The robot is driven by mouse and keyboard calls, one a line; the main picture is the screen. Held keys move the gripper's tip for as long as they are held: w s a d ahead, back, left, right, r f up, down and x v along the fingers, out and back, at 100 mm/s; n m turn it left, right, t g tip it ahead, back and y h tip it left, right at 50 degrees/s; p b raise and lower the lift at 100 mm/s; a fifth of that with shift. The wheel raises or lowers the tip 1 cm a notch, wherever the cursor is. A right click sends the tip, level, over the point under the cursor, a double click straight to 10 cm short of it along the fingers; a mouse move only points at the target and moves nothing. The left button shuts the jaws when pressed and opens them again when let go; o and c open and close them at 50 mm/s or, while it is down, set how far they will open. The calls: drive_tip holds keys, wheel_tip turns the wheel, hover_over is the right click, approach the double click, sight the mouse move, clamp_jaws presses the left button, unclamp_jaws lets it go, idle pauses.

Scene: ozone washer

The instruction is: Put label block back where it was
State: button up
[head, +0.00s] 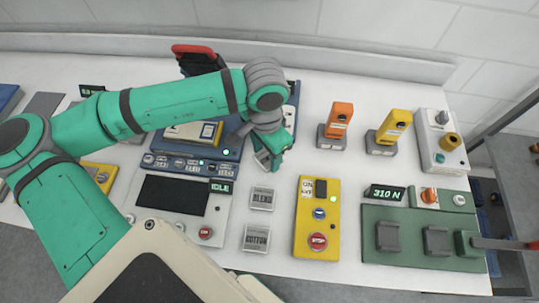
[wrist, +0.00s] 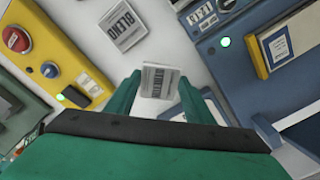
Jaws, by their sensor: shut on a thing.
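My gripper (head: 270,148) is pointed down beside the blue machine, behind the block reading BLEND (head: 261,199). It is shut on a small white label block (head: 262,160). In the wrist view the held block (wrist: 161,80) sits between the green fingertips (wrist: 160,98), its grey printed face showing but its word too small to read surely. In the head view the gripper partly hides it. Whether it touches the table I cannot tell. The BLEND block also shows in the wrist view (wrist: 128,25). A block reading COTTON (head: 256,238) lies nearer the front, in the same column.
The blue machine (head: 226,172) stands close to the left of my gripper. A yellow control panel (head: 317,246) with a red stop button is to the right. Orange (head: 339,115) and yellow (head: 394,127) upright tools stand behind. White table is clear between gripper and orange tool.

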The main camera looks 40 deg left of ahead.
sight(266, 157)
drive_tip(key=shift+w+a+f, duration=0.1)
drive_tip(key=shift+w+f, duration=0.05)
drive_tip(key=shift+f, duration=0.5)
drive_tip(key=shift+w+a+f, duration=0.1)
drive_tip(key=shift+f, duration=0.9)
drive_tip(key=shift+s+d+f, duration=0.1)
drive_tip(key=shift+s, duration=0.05)
drive_tip(key=shift+f, duration=0.1)
drive_tip(key=o, duration=1.2)
wheel_tip(266, 157, up, 12)
drive_tip(key=shift+r, duration=0.15)
